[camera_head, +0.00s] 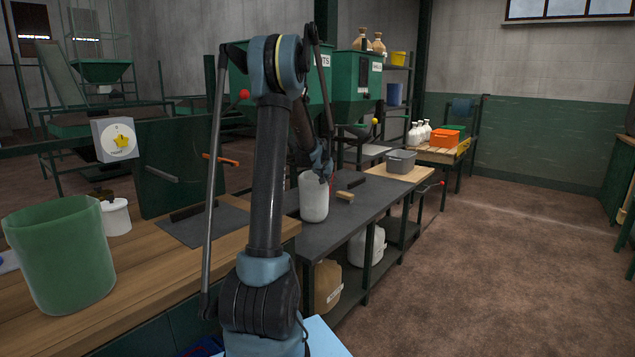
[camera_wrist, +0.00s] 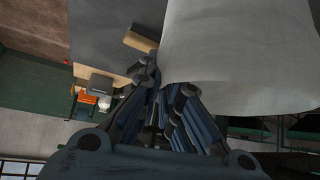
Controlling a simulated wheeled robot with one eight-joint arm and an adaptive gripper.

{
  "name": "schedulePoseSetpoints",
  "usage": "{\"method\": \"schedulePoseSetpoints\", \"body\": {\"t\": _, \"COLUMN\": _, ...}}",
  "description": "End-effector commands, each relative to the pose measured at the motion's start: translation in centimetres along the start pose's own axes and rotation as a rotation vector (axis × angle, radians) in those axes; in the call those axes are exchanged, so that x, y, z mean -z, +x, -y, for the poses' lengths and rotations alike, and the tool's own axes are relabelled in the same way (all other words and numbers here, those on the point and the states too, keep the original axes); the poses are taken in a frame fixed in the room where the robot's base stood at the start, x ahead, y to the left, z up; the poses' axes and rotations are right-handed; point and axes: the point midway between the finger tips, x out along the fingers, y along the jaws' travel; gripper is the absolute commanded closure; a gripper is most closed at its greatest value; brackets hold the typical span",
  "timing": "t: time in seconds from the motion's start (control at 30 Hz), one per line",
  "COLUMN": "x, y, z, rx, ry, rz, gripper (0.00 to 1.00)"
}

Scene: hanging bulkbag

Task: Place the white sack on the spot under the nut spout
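The white sack (camera_head: 314,199) is upright at the dark grey bench top (camera_head: 370,196); I cannot tell if its base touches the bench. My gripper (camera_head: 325,174) is at the sack's upper right edge. In the wrist view the sack (camera_wrist: 240,55) fills the upper right, and my gripper's fingers (camera_wrist: 165,82) are close at its rim. Whether they pinch the rim is unclear. A green hopper (camera_head: 316,88) with a label ending in "TS" stands behind my arm. My arm hides its spout and the place under it.
A wooden brush or block (camera_head: 345,196) lies right of the sack. A grey bin (camera_head: 401,161) stands further along. A second green hopper (camera_head: 352,92) stands behind the bench. A green bucket (camera_head: 62,258) and white pot (camera_head: 116,217) are at left.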

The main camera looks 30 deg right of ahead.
Motion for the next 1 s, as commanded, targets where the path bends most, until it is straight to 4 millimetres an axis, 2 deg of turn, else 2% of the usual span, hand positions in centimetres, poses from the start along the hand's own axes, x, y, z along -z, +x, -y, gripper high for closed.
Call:
{"method": "schedulePoseSetpoints", "body": {"t": 0.33, "x": -0.7, "y": 0.3, "z": 1.0, "rx": 0.009, "ry": -0.006, "rz": -0.001, "gripper": 1.00}}
{"method": "schedulePoseSetpoints", "body": {"t": 0.43, "x": -0.7, "y": 0.2, "z": 1.1, "rx": 0.010, "ry": -0.007, "rz": 0.000, "gripper": 0.75}}
{"method": "schedulePoseSetpoints", "body": {"t": 0.8, "x": -0.6, "y": 0.1, "z": 1.1, "rx": 0.010, "ry": -0.007, "rz": -0.001, "gripper": 0.75}}
{"method": "schedulePoseSetpoints", "body": {"t": 1.0, "x": -0.6, "y": -1.2, "z": 1.1, "rx": 0.010, "ry": -0.007, "rz": 0.000, "gripper": 0.75}}
